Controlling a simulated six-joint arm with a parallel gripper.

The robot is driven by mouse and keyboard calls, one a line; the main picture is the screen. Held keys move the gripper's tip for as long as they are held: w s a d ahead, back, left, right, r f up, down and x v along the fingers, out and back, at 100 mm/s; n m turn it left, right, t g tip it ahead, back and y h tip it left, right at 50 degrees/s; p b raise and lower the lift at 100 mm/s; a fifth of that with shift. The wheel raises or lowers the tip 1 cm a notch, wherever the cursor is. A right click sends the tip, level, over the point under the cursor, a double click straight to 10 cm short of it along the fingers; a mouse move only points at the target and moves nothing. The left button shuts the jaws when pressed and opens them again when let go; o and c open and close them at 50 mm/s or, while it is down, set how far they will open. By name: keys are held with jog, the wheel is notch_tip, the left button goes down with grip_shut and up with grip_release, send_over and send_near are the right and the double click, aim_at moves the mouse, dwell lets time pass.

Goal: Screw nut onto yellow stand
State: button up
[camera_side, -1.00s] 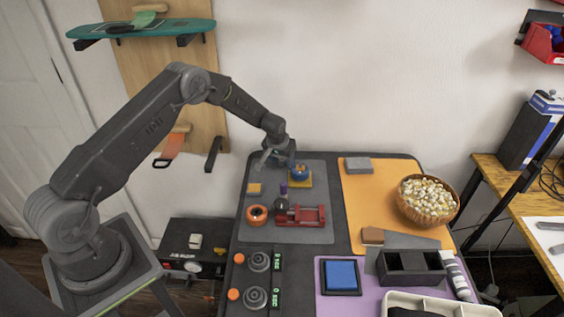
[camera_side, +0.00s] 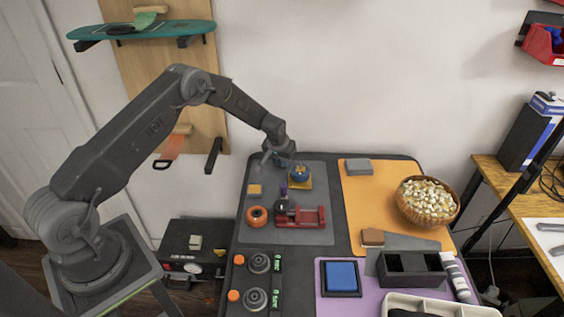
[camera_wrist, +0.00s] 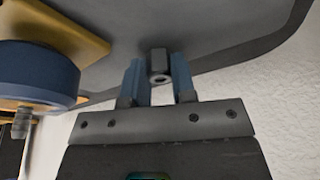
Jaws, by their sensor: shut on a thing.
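My gripper (camera_wrist: 158,78) has two blue fingers, shut on a small grey metal nut (camera_wrist: 158,61) at their tips. In the side view my gripper (camera_side: 272,160) is at the back of the grey mat, just left of the yellow stand (camera_side: 300,184). A round blue part (camera_side: 299,172) sits on the stand. In the wrist view the yellow stand (camera_wrist: 85,32) and the blue part (camera_wrist: 38,72) are at the left, apart from the nut. The nut is too small to make out in the side view.
On the grey mat (camera_side: 300,236) are a small yellow block (camera_side: 255,190), an orange ring (camera_side: 257,216) and a red vise (camera_side: 308,214) with a dark and purple item beside it. The orange mat to the right holds a grey block (camera_side: 358,166) and a bowl (camera_side: 426,205).

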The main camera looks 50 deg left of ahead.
notch_tip(320, 180, up, 9)
notch_tip(320, 180, up, 4)
send_over(300, 165)
jog(key=shift+f, duration=2.05)
jog(key=shift+f, duration=1.45)
dwell(1.8)
dwell(0.3)
jog(key=o, duration=1)
jog(key=shift+c, duration=0.6)
